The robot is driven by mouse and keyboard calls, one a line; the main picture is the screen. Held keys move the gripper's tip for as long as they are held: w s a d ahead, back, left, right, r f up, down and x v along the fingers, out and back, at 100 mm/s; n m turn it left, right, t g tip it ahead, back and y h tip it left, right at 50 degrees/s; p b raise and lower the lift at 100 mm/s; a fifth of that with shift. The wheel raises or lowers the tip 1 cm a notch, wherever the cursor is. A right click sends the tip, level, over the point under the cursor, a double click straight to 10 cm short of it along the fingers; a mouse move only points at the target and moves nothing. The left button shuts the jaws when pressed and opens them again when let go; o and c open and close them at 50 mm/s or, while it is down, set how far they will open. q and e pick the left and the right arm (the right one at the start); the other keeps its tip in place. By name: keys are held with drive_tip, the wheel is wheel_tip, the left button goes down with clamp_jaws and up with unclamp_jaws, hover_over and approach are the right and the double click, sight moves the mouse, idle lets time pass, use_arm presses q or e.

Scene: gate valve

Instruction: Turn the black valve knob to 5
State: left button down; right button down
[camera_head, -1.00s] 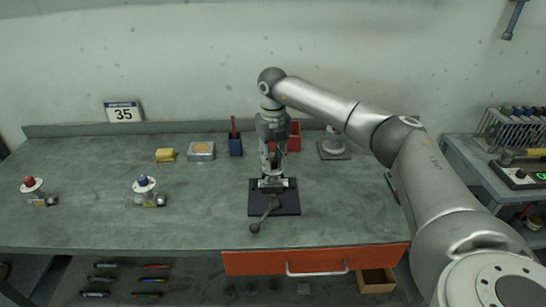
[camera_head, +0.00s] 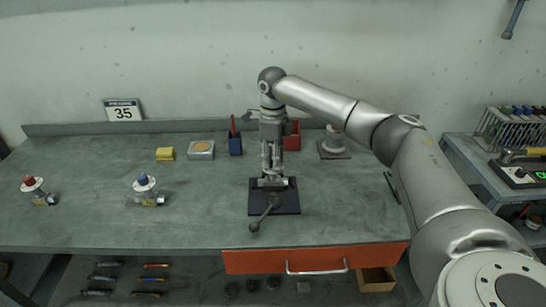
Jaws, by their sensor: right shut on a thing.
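A gate valve stands on a dark square base plate (camera_head: 288,205) near the middle front of the workbench. Its metal body (camera_head: 273,183) lies across the plate. A grey lever (camera_head: 262,217) with a ball end runs from the plate toward the bench's front edge. My right gripper (camera_head: 271,173) points straight down over the valve and is shut on its top, where the black knob sits. The knob is hidden by the fingers, and no scale or number on it can be read. My left gripper is out of view.
A blue-knobbed valve (camera_head: 145,183) and a red-knobbed valve (camera_head: 32,185) stand at left. A yellow block (camera_head: 165,154), a tin (camera_head: 201,151), a blue holder (camera_head: 235,146) and a red bin (camera_head: 293,137) line the back. An orange drawer (camera_head: 240,262) is below. The bench between is clear.

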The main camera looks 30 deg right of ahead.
drive_tip(key=n, duration=0.4)
drive_tip(key=shift+n, duration=1.9)
drive_tip(key=c, duration=1.2)
unclamp_jaws()
drive_tip(key=shift+r, duration=0.15)
wheel_tip(320, 180, up, 12)
drive_tip(key=shift+f, duration=0.15)
